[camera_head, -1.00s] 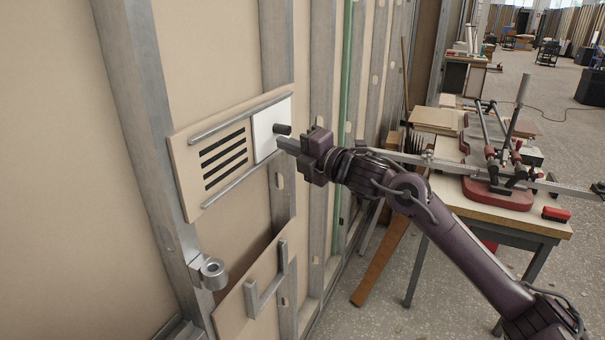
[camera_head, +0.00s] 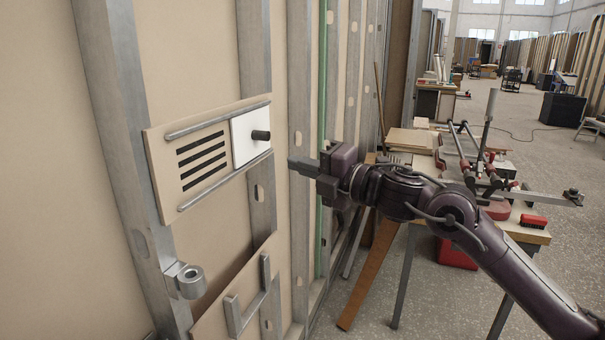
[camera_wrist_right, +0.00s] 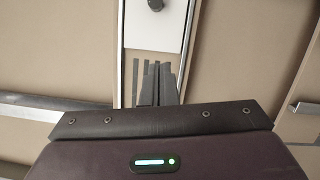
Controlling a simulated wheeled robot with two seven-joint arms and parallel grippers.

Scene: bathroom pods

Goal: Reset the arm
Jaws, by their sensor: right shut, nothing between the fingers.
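My right gripper (camera_head: 299,166) is shut and empty. It points left toward the wall, in front of a metal stud, a little right of and below a white plate (camera_head: 243,150) with a black knob (camera_head: 261,135). It is apart from the knob. In the right wrist view the shut fingers (camera_wrist_right: 158,75) show at the middle, and the black knob (camera_wrist_right: 156,5) is at the top edge on the white plate (camera_wrist_right: 150,35). My left gripper is not in view.
A slotted vent panel (camera_head: 160,150) sits left of the plate between two rails. A metal ring bracket (camera_head: 190,282) juts from the stud below. A workbench (camera_head: 530,232) with clamps and a red brush (camera_head: 533,221) stands at right. Open floor lies beyond.

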